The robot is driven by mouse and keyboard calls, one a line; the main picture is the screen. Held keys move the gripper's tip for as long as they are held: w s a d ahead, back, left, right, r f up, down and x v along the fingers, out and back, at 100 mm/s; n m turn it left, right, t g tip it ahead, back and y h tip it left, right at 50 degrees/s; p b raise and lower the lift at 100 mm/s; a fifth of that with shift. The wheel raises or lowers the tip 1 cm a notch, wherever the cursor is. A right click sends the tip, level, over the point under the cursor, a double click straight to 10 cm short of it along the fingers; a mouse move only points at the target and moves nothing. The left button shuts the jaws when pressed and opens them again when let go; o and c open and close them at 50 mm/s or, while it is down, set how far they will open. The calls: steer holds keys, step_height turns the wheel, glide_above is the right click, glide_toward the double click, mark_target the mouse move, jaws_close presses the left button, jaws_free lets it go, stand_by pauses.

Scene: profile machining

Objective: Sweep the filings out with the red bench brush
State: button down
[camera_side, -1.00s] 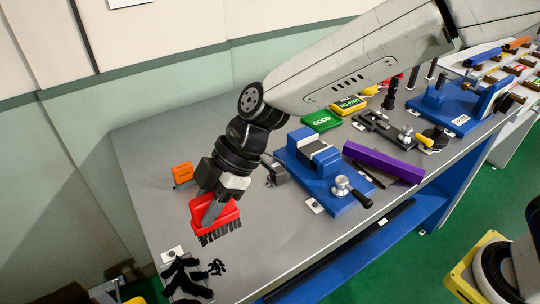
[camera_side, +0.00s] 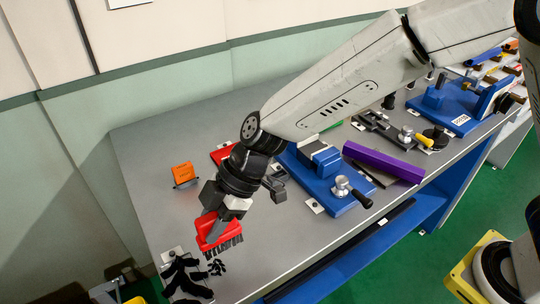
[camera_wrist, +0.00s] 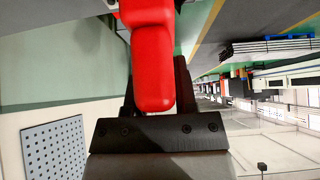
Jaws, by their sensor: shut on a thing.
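My gripper (camera_side: 222,212) is shut on the red bench brush (camera_side: 213,228), which is held tilted with its dark bristles facing down, near the table's left front corner. In the wrist view the red brush handle (camera_wrist: 152,60) sits between the fingers. Small black filings (camera_side: 217,267) lie on the grey table right by the bristles; whether the bristles touch them or the table I cannot tell. A larger black branching shape (camera_side: 182,278) lies left of them, at the table's front left end.
An orange block (camera_side: 183,174) stands at the back left. A blue vise (camera_side: 325,178) and a purple bar (camera_side: 384,162) are to the right. A flat red item (camera_side: 221,154) shows partly behind my arm. The table between brush and vise is clear.

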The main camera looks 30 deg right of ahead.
mark_target(212, 249)
steer(key=shift+r, duration=0.1)
steer(key=shift+r, duration=0.45)
steer(key=shift+f, duration=3.5)
steer(key=shift+a+f, duration=0.45)
steer(key=shift+f, duration=0.1)
steer(key=a, duration=0.1)
steer(key=a+r, duration=0.1)
steer(key=a, duration=0.2)
steer(key=shift+r, duration=0.4)
steer(key=shift+a+f, duration=0.25)
steer(key=shift+a, duration=0.5)
step_height(212, 249, up, 7)
steer(key=shift+d, duration=0.15)
steer(key=shift+f, duration=0.1)
